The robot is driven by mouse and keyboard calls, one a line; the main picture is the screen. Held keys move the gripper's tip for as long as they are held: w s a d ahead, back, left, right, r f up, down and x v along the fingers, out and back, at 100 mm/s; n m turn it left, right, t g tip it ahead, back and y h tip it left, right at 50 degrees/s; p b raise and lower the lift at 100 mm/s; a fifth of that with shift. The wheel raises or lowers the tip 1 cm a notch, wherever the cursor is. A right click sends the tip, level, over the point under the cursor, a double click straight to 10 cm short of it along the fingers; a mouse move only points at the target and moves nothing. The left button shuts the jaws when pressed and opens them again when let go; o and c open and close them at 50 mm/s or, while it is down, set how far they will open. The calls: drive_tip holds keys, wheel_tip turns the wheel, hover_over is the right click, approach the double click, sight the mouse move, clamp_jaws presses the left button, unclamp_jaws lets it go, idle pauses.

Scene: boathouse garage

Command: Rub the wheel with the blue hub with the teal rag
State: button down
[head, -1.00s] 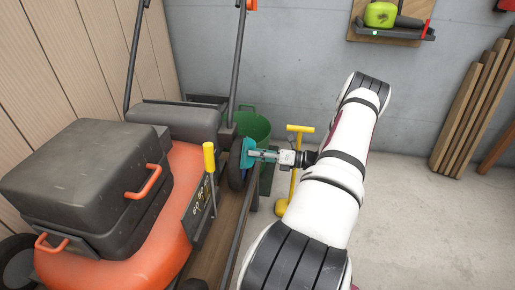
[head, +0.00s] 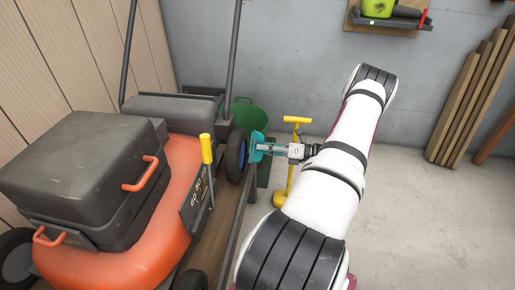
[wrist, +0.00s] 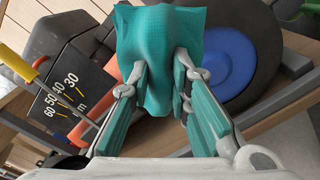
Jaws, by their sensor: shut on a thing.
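The wheel with the blue hub (head: 236,155) is at the rear of the orange mower, on the side facing my arm. In the wrist view its blue hub (wrist: 217,66) shows behind and to the right of the rag, inside a dark tyre. My gripper (head: 270,148) is shut on the teal rag (head: 257,146). In the wrist view the rag (wrist: 160,50) is bunched between the fingertips and spreads out above them, covering part of the wheel. In the head view a small gap shows between rag and wheel.
The orange mower (head: 145,220) with its dark box stands on a wooden bench. A yellow lever (head: 206,150) rises near the wheel, beside a numbered height scale (wrist: 75,85). Floor at right is clear.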

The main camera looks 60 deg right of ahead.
drive_tip(key=shift+v, duration=0.95)
drive_tip(key=shift+b+v, duration=0.35)
drive_tip(key=shift+v, duration=1.15)
drive_tip(key=shift+r, duration=0.1)
